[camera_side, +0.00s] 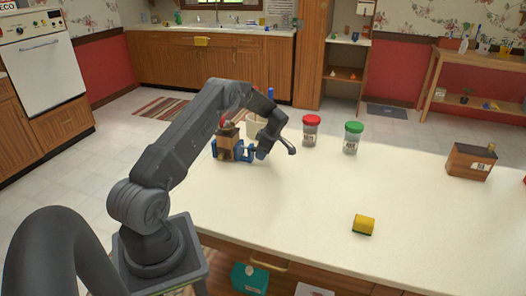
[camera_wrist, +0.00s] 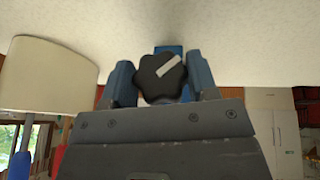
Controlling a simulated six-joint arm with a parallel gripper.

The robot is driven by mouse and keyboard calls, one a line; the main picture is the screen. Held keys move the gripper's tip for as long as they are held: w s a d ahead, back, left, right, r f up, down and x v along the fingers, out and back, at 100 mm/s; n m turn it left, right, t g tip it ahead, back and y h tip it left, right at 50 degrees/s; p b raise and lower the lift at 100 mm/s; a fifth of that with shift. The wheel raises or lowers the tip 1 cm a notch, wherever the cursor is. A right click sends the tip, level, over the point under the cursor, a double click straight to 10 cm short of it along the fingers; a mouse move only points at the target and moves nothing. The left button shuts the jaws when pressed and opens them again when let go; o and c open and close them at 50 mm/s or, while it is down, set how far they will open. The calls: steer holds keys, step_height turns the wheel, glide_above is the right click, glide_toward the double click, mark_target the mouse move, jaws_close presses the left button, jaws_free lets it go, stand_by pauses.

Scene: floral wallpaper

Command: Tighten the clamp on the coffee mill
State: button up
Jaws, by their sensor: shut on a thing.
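The coffee mill (camera_side: 228,137), with a brown wooden body, stands at the left edge of the pale counter in the side view. Blue clamp parts show at its foot, and a bit of blue (camera_wrist: 168,49) shows behind the knob in the wrist view. My gripper (camera_side: 247,151) reaches the mill from the right, low over the counter. In the wrist view its two blue fingers (camera_wrist: 162,80) are shut on a black lobed knob (camera_wrist: 158,84), one on each side. A pale stripe on the knob points to the upper right. Much of the clamp is hidden.
A white container (camera_side: 254,126) stands close behind my gripper; a pale rounded container (camera_wrist: 50,72) fills the wrist view's left. A red-lidded jar (camera_side: 311,130) and green-lidded jar (camera_side: 352,139) stand to the right. A yellow sponge (camera_side: 363,225) and brown box (camera_side: 471,161) lie farther off.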

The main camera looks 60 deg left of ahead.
steer(key=c, duration=0.3)
steer(key=shift+w+a+f+m+g+h, duration=0.1)
steer(key=shift+m+g+h, duration=0.1)
steer(key=shift+g+h, duration=0.45)
steer(key=shift+a+m+g+h, duration=0.1)
steer(key=shift+m+g+h, duration=0.1)
steer(key=shift+g+h, duration=0.45)
steer(key=shift+d, duration=0.1)
steer(key=o, duration=0.9)
steer(key=shift+d+n+t+y, duration=0.1)
steer(key=shift+n+t+y, duration=0.2)
steer(key=shift+t+y, duration=0.8)
steer(key=shift+d+r+y, duration=0.15)
steer(key=shift+r+y, duration=0.15)
steer(key=shift+r, duration=0.15)
steer(key=v, duration=1.3)
steer(key=shift+s+r, duration=0.15)
steer(key=shift+s, duration=0.15)
